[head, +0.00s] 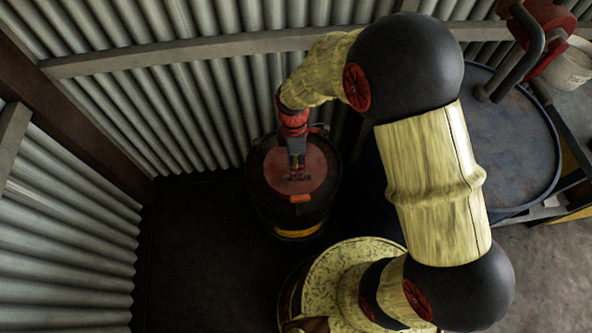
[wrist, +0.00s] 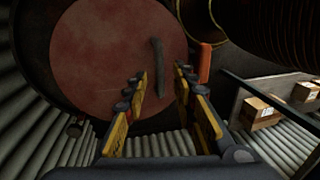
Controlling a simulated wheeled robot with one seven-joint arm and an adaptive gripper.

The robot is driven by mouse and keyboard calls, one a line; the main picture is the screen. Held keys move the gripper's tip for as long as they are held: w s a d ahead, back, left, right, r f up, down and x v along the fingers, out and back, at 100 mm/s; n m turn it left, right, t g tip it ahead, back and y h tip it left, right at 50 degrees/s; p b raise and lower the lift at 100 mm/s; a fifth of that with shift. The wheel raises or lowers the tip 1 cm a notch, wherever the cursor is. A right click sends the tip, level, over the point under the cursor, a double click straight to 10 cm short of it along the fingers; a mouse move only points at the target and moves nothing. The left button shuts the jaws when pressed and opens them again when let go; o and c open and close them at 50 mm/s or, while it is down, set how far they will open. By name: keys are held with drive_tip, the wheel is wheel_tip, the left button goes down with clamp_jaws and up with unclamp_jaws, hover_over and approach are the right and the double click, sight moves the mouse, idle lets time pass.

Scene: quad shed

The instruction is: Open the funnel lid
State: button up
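The funnel lid (head: 318,168) is a flat round red-brown disc on top of a black drum-like body (head: 290,217) with a yellow band. In the wrist view the lid (wrist: 100,60) lies flat, and a dark bar handle (wrist: 157,60) stands out from it. An orange tab (head: 300,198) sits at the rim and also shows in the wrist view (wrist: 205,62). My gripper (head: 296,176) is over the lid, pointing down at it. In the wrist view its fingers (wrist: 160,75) are apart, one on each side of the handle, with gaps visible. Contact with the lid cannot be told.
Corrugated walls (head: 70,240) stand close behind and to the left. A blue-grey drum (head: 510,140) with a red pump-like device (head: 545,25) stands at the right. Cardboard boxes (wrist: 260,110) show at the right in the wrist view. Dark floor (head: 200,260) is free left of the funnel.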

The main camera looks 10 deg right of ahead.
drive_tip(key=shift+s+f, duration=0.1)
drive_tip(key=shift+f, duration=0.3)
drive_tip(key=shift+c, duration=0.3)
clamp_jaws()
idle(0.5)
